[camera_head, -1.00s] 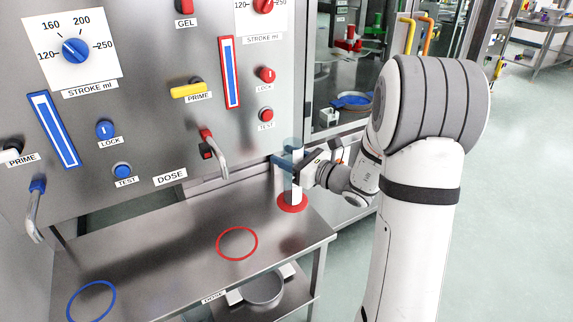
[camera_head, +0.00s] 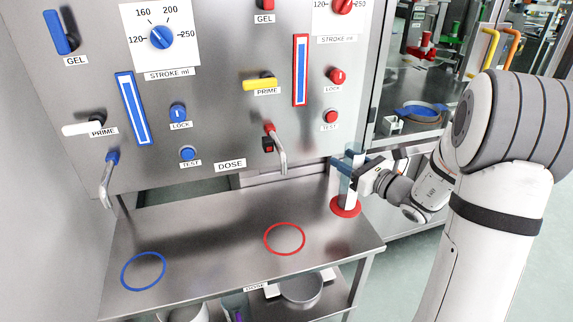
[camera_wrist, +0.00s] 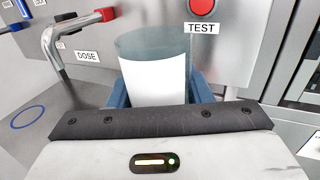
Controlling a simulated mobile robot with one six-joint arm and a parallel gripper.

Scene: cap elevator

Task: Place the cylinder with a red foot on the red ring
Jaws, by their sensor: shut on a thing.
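The clear cylinder with a red foot (camera_head: 346,207) stands upright at the right end of the steel shelf. It has a white panel on its side. My gripper (camera_head: 347,167) is shut on the cylinder above its foot. In the wrist view the cylinder (camera_wrist: 155,75) is between my blue fingers, and its foot is hidden. Whether the foot touches the shelf, I cannot tell. The red ring (camera_head: 285,239) lies flat and empty on the shelf, left of the cylinder and nearer the front edge.
A blue ring (camera_head: 144,271) lies on the shelf (camera_head: 215,235) further left. Another spout with a blue collar (camera_head: 109,178) hangs at left. The shelf between is clear.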

